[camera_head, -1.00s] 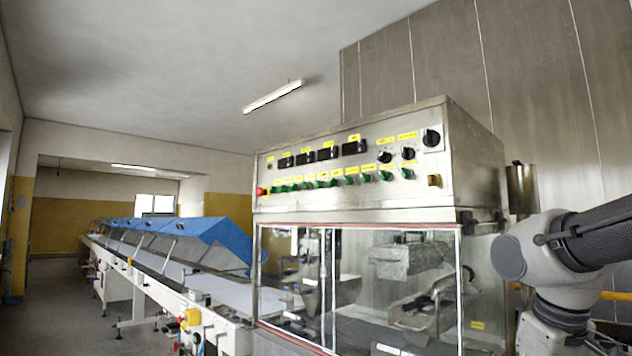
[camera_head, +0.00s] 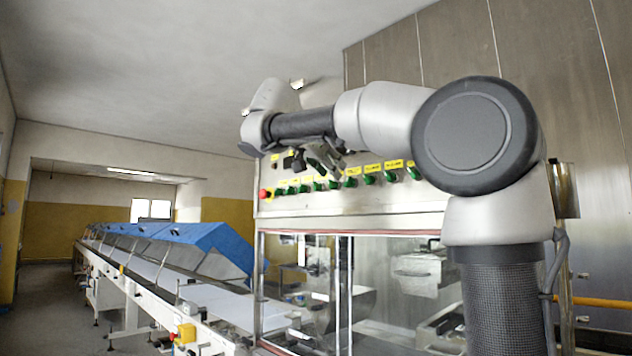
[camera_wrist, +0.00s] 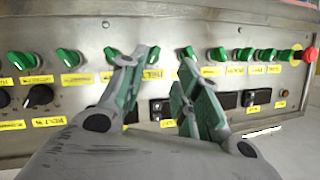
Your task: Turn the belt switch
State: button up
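A row of green rotary switches (camera_head: 369,179) runs along the steel control panel, each with a yellow label. The wrist view shows the panel upside down, with the switches (camera_wrist: 67,58) along its upper part. The labels are too small to tell surely which one is the belt switch. My gripper (camera_wrist: 163,62) is open and empty, with its two fingers spread in front of the row. One switch (camera_wrist: 152,54) shows just beside the left fingertip and another (camera_wrist: 188,52) by the right one. Contact cannot be told. In the head view my gripper (camera_head: 322,160) partly hides the panel.
A red stop button (camera_head: 265,194) sits at the panel's left end; it also shows in the wrist view (camera_wrist: 310,55). Black knobs (camera_wrist: 38,96) and dark displays (camera_wrist: 160,109) share the panel. Glass doors (camera_head: 390,285) are below. A conveyor with blue covers (camera_head: 205,240) stretches left.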

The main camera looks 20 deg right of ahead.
aim_at(348, 179)
jog(key=w+d+m, duration=0.1)
jog(key=d, duration=0.1)
jog(key=w+d+f+m, duration=0.1)
jog(key=d, duration=0.1)
jog(key=w+d+f+m, duration=0.1)
jog(key=d, duration=0.1)
jog(key=shift+d+f, duration=0.1)
jog(key=shift+d, duration=0.3)
grip_shut()
